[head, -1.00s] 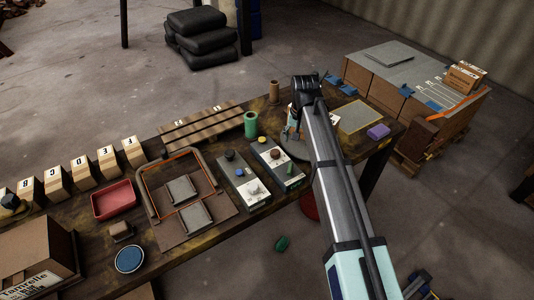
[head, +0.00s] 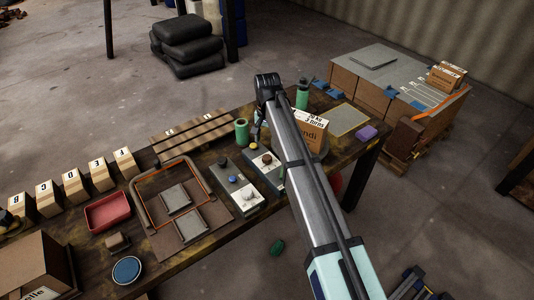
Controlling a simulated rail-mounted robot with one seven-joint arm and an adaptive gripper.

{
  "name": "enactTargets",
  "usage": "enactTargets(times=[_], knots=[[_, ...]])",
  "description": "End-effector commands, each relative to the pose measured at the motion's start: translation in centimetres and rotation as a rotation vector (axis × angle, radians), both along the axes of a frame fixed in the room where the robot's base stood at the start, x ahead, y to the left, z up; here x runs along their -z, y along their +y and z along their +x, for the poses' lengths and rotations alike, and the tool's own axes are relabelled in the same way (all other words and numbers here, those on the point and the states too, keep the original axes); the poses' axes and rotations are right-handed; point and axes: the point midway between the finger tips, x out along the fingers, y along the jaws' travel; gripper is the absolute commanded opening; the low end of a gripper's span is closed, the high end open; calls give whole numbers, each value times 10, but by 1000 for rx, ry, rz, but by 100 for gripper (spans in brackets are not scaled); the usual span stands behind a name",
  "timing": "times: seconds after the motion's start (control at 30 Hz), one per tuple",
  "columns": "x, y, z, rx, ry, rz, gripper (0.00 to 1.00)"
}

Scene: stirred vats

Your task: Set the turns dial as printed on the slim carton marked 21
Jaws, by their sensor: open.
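Two control boxes with knobs stand side by side on the bench. The right control box (head: 253,158) has a brown knob and is partly covered by my arm. I cannot read their markings, so I cannot tell which is the turns dial. A brown carton (head: 314,136) with a white printed label stands behind my arm; its print is only partly readable, and I see no 21. My gripper (head: 256,134) is open, small and partly hidden, above the bench behind the right box.
A green cylinder (head: 242,132) and a green bottle (head: 302,94) stand close to my arm. A slatted wooden rack (head: 190,133), a red tray (head: 108,213), lettered blocks (head: 75,187) and an orange-edged frame (head: 150,213) occupy the bench's left part.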

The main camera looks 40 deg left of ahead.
Motion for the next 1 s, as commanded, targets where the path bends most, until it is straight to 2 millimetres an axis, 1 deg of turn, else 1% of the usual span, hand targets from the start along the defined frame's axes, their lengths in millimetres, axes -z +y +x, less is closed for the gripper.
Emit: enactTargets(times=[0.03, 0.2, 0.3, 0.43, 0.6, 0.9, 0.93, 0.97, 1.0], knots=[[9, -1, 0, 0, 2, -2, 64], [42, -1, 0, 0, 2, -2, 64], [58, -1, 0, 0, 1, -1, 64], [73, 0, 0, 0, 0, 0, 64], [83, 0, 0, 0, 0, 0, 64], [85, 0, 0, 0, -1, 1, 64], [85, 0, 0, 0, -1, 1, 57], [85, 0, 0, 0, -1, 1, 46], [85, 0, 0, 0, -1, 1, 32]])
